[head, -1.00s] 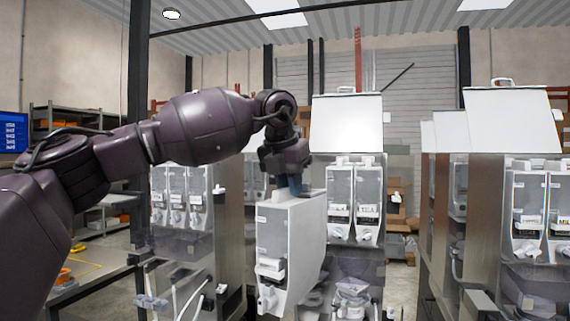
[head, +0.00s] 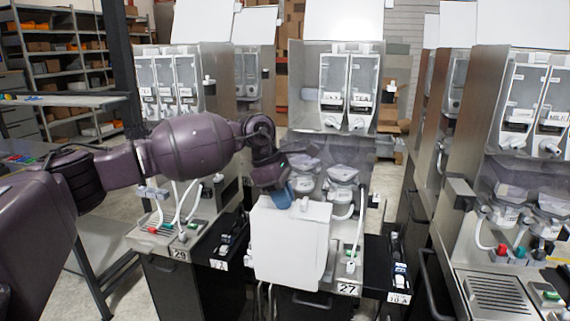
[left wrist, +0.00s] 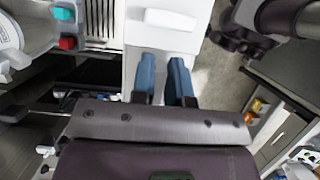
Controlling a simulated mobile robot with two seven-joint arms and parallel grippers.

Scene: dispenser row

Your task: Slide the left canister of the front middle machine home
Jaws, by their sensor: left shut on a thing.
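My left gripper (head: 280,196) is shut on the top rear part of a white canister (head: 290,248). It holds the canister in the air in front of and below the canister bay of the front middle machine (head: 300,75), which bears the label 27. Two canisters (head: 333,88) and (head: 362,88) stand side by side in that bay; the left place beside them looks empty. In the left wrist view the blue fingers (left wrist: 163,82) are at the white canister (left wrist: 168,38). My right gripper is not in view.
Clear mixing bowls (head: 342,172) and a drip area sit below the bay, partly behind the held canister. Machine 29 (head: 175,85) stands at the left with several canisters. Another machine (head: 530,100) stands close at the right.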

